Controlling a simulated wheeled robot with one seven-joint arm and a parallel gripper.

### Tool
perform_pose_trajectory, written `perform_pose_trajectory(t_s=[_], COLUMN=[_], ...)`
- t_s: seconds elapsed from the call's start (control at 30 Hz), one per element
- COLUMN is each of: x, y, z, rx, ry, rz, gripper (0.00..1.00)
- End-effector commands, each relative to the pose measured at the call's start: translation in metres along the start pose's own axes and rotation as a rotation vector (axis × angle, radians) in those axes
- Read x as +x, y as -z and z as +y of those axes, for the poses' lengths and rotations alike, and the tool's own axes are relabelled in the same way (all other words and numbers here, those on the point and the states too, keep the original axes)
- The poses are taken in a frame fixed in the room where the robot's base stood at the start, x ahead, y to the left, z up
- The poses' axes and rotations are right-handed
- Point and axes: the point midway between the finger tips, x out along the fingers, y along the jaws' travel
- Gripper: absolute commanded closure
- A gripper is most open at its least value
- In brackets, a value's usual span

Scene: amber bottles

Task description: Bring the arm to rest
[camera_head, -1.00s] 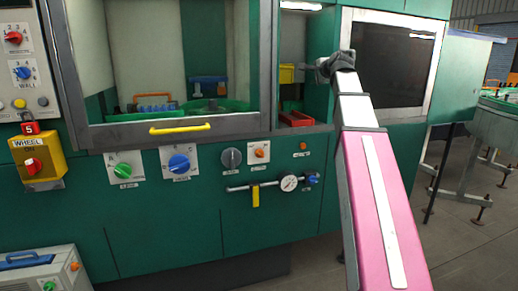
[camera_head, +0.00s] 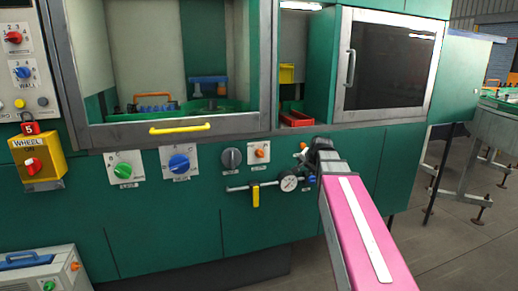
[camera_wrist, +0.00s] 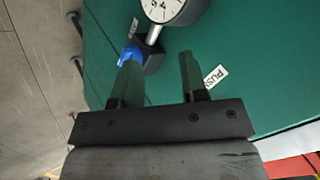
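My gripper (camera_wrist: 160,75) shows in the wrist view with its two fingers apart and nothing between them. Its fingers point toward the green machine front (camera_wrist: 245,60), close to the pressure gauge (camera_wrist: 168,8) and the blue valve knob (camera_wrist: 131,55). In the head view my pink arm reaches up from the lower right and ends in front of the machine panel, just right of the gauge (camera_head: 288,183). The fingertips are hard to make out there.
The green machine has a framed window with a yellow handle (camera_head: 180,128) and a dark-windowed door (camera_head: 390,66) at right. A red tray (camera_head: 296,119) sits in the opening between them. A grey box (camera_head: 42,272) stands at lower left. Open floor lies at right.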

Motion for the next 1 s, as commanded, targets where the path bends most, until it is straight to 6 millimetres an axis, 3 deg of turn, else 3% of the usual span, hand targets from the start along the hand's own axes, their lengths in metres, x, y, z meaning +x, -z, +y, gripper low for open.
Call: perform_pose_trajectory(t_s=[0.03, 0.3, 0.7, 0.83, 1.0], x=[0.011, 0.058, 0.088, 0.089, 0.09], y=[-0.019, -0.101, -0.218, -0.241, -0.255], z=[0.017, 0.09, 0.194, 0.216, 0.228], rx=[-0.033, -0.228, -0.511, -0.573, -0.611], ry=[-0.033, -0.185, -0.361, -0.392, -0.41], rz=[-0.028, -0.172, -0.422, -0.482, -0.518], gripper=[0.6, 0.6, 0.6, 0.6, 0.6])
